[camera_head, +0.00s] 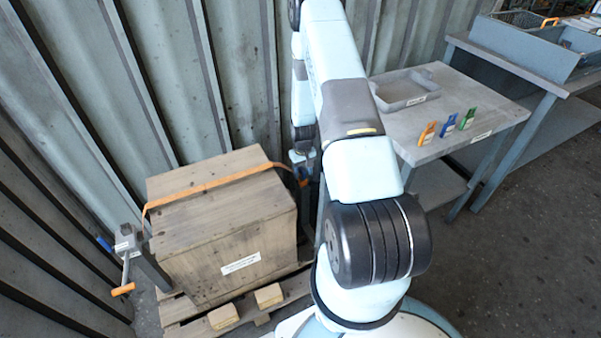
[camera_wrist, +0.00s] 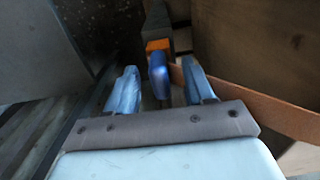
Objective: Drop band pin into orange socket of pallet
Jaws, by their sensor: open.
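The pallet (camera_head: 185,329) lies on the floor under a wooden crate (camera_head: 225,225). An orange band (camera_head: 205,188) runs over the crate; it also shows at right in the wrist view (camera_wrist: 270,110). In the wrist view a rounded blue piece (camera_wrist: 159,76), perhaps the band pin's head, shows just below an orange collar (camera_wrist: 158,45) on a grey post. My gripper (camera_wrist: 160,85) is open, with one finger on each side of the blue piece and visible gaps between. Whether the orange collar is the socket, I cannot tell.
A grey post with a blue piece and an orange handle (camera_head: 122,290) stands left of the crate. A table (camera_head: 480,100) at right bears a grey tray (camera_head: 408,100) and several coloured tags. The crate wall (camera_wrist: 250,45) is close at the gripper's right. A corrugated wall stands behind.

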